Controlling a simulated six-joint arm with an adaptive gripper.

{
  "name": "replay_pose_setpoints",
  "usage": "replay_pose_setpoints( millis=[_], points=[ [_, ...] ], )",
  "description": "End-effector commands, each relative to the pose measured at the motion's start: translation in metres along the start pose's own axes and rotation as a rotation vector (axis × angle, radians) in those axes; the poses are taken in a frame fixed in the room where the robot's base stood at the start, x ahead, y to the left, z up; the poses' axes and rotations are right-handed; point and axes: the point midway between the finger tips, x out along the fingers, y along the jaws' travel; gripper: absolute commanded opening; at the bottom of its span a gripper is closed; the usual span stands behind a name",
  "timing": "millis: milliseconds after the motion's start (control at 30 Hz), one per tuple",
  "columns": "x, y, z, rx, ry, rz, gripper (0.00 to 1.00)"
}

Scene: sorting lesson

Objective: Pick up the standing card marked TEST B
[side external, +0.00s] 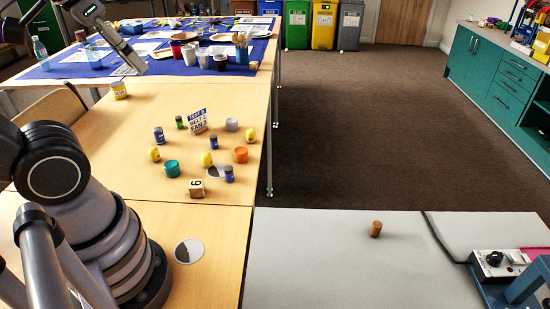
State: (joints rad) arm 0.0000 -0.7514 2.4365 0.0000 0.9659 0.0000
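A small white card with a dark blue header (197,121) stands on the wooden table (110,137), tilted slightly in the picture. Its header reads TEST, but the last character is too small to be sure of. Smaller print fills the white part below. My gripper (136,67) is at the upper left, raised above the blue-covered far table and well apart from the card. Whether its fingers are open or shut is too small to tell. I see nothing held in it.
Small jars and yellow egg-like pieces crowd the card, with a green-capped jar (180,122), a grey tub (232,124) and an orange tub (240,154). A numbered wooden cube (196,188) stands in front. A glue jar (119,90) is at the back left. The left middle is clear.

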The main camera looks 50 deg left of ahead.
Motion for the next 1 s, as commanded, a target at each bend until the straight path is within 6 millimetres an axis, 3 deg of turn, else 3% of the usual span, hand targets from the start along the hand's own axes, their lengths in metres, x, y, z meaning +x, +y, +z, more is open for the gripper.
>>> replay_pose_setpoints(
  millis=[100,333,467,567,600,700,833,1000],
  points=[
    [-0.030,0.000,-0.017,0.000,0.008,0.000,0.35],
    [-0.010,-0.005,-0.095,-0.649,-0.037,0.147,0.35],
    [0.010,-0.038,-0.153,-1.120,-0.039,0.253,0.35],
    [0.030,-0.091,-0.201,-1.561,-0.023,0.362,0.35],
    [0.037,-0.117,-0.217,-1.736,-0.012,0.412,0.35],
    [0.053,-0.185,-0.242,-2.112,0.023,0.539,0.35],
    [0.067,-0.267,-0.251,-2.484,0.071,0.701,0.35],
    [0.079,-0.365,-0.236,-2.865,0.144,0.930,0.35]
  ],
)
